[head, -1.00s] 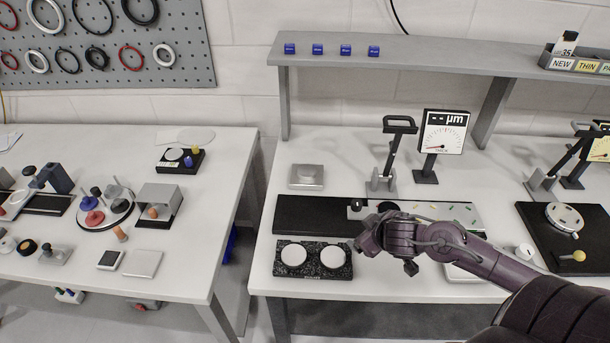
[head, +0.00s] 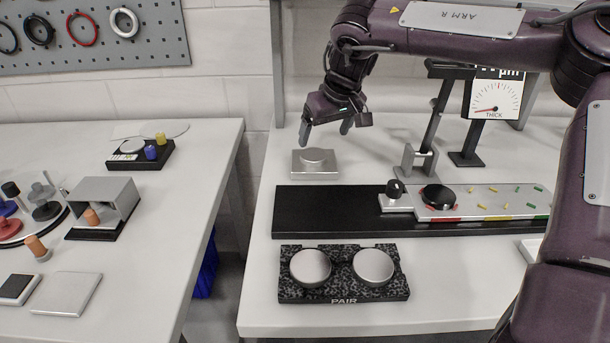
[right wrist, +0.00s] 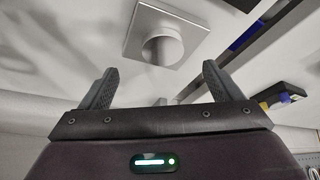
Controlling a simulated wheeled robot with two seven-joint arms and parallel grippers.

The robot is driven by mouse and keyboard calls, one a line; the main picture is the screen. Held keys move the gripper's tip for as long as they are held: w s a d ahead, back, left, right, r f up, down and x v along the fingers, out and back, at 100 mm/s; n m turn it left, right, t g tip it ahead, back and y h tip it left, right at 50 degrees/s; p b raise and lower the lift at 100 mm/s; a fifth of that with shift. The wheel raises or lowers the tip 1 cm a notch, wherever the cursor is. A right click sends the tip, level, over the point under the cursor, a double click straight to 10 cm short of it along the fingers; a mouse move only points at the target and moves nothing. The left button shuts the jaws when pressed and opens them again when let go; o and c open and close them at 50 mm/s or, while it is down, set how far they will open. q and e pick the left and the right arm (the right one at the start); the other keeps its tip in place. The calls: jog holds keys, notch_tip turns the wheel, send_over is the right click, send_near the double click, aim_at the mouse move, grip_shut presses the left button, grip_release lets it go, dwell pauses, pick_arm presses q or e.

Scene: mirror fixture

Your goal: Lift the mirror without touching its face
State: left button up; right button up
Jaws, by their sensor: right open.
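A round silver piece (head: 317,156) sits on a square light-metal base (head: 316,173) near the back left of the right-hand bench. I take the round piece for the mirror, but cannot tell for sure. My right gripper (head: 327,130) points down, just above and behind it. Its jaws are open and empty. In the right wrist view the round piece (right wrist: 162,48) and its square base (right wrist: 138,38) lie ahead of the spread fingers (right wrist: 160,82), apart from them. My left gripper is not in view.
A speckled block (head: 344,289) marked PAIR bears two silver discs in front. A long black plate (head: 325,211) with a knob lies between. A stand (head: 418,158) and a dial gauge (head: 497,97) stand to the right. The left bench (head: 180,220) holds other fixtures.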

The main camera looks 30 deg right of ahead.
aim_at(314, 154)
jog(key=shift+w+a, duration=0.15)
jog(key=shift+a, duration=0.25)
jog(key=shift+f, duration=0.1)
jog(key=x, duration=0.3)
jog(key=p+x, duration=0.1)
jog(key=x, duration=0.3)
jog(key=shift+w+d, duration=0.25)
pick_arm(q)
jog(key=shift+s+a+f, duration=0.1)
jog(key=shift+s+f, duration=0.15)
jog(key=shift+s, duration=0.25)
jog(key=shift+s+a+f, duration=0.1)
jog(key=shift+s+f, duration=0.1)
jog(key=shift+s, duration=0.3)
pick_arm(e)
jog(key=shift+c, duration=0.2)
jog(key=c, duration=1.2)
